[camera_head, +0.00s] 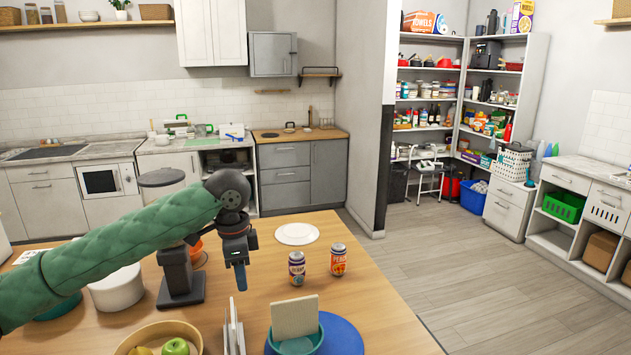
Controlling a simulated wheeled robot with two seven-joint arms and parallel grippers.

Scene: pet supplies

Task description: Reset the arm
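My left arm, in a green padded sleeve, comes in from the left and reaches over the wooden table (385,325). My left gripper (240,277) points down above the table, in front of a dark appliance (180,277). Its fingers appear as one narrow blue-grey piece, and I cannot tell whether they are apart. No held object shows at its tip. My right arm and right gripper are not in view.
In front are a teal bowl (312,342) on a blue plate and a fruit bowl (125,347). The table's right side is clear.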

